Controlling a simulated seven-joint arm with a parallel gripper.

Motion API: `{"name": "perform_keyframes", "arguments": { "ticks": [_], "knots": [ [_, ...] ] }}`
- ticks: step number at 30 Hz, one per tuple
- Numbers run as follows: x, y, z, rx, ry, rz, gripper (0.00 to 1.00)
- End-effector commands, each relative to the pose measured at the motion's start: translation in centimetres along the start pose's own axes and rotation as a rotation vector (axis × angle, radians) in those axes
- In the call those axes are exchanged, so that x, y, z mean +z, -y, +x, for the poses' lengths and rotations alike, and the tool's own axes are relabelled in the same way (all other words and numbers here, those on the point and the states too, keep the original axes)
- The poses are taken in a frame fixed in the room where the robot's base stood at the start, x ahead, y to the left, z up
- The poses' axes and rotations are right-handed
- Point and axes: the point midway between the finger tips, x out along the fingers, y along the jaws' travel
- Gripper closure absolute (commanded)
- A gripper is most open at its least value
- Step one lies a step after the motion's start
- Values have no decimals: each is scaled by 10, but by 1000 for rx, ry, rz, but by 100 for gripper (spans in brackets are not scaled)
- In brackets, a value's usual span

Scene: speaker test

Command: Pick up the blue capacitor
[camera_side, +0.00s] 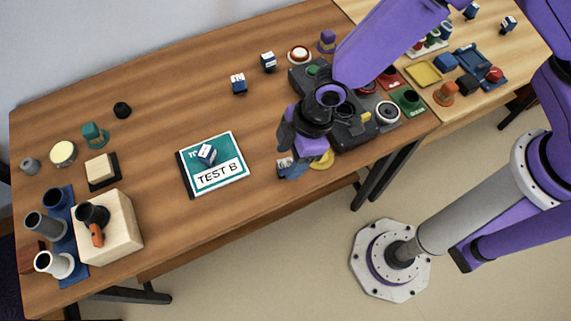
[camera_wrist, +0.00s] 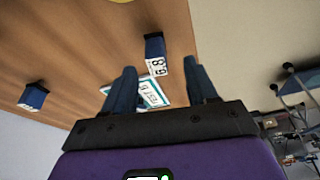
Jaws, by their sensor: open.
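My gripper (camera_side: 292,150) is low over the front part of the wooden table, open and empty. In the wrist view its two dark fingers (camera_wrist: 162,82) stand apart. A blue capacitor with a white "6.8" label (camera_wrist: 155,52) lies just ahead of the gap between them, not held. In the side view a blue capacitor with a white face (camera_side: 285,167) shows right by the fingertips, partly hidden. More blue capacitors are at the back of the table (camera_side: 239,83) (camera_side: 268,62). Another (camera_side: 206,153) is on the TEST B plate. One also shows at the wrist view's left (camera_wrist: 33,97).
The white and teal TEST B plate (camera_side: 230,177) lies left of my gripper. A dark device (camera_side: 355,130) with knobs stands close on the right, with a yellow disc (camera_side: 322,161) near the edge. A wooden block (camera_side: 120,238) and cups are far left. The table's middle is mostly clear.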

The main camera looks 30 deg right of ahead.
Motion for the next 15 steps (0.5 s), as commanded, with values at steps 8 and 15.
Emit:
{"name": "perform_keyframes", "arguments": {
  "ticks": [8, 15],
  "knots": [
    [1, -1, 14, 0, 0, 0, 43],
    [3, -3, 44, 0, 1, -1, 43]
  ]
}}
